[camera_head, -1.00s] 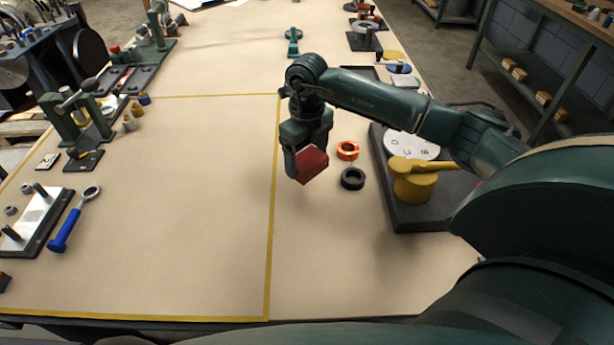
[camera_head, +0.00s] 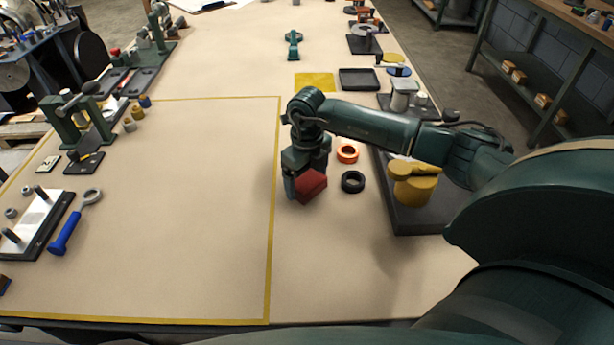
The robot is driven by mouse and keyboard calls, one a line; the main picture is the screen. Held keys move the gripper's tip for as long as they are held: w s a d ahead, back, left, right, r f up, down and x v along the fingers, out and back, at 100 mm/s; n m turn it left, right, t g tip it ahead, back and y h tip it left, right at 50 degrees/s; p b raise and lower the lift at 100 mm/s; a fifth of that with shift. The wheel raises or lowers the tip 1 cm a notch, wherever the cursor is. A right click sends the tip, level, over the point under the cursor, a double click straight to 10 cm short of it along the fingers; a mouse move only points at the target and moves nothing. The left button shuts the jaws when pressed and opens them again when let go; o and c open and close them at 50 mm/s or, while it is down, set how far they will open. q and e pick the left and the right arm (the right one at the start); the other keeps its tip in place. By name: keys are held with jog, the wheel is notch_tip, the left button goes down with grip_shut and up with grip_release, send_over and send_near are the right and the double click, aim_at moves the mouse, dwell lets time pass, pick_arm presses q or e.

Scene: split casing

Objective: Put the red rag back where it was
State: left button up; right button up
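The red rag (camera_head: 312,184) is a small folded red block in the middle of the head view. My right gripper (camera_head: 304,180) points down and is shut on the rag. The rag is low, close to the table top, to the right of the yellow tape line; I cannot tell whether it touches the table. A flat yellow square (camera_head: 314,82) lies behind my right arm, next to a shallow dark tray (camera_head: 359,79). My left gripper is not in view.
An orange ring (camera_head: 347,153) and a black ring (camera_head: 352,181) lie just right of the rag. A dark platform (camera_head: 420,215) with a yellow drum-shaped part (camera_head: 414,188) stands farther right. The taped area (camera_head: 180,200) to the left is mostly bare.

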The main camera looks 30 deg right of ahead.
aim_at(307, 180)
jog(key=shift+o, duration=1)
notch_tip(307, 180, up, 12)
jog(key=shift+r, duration=0.2)
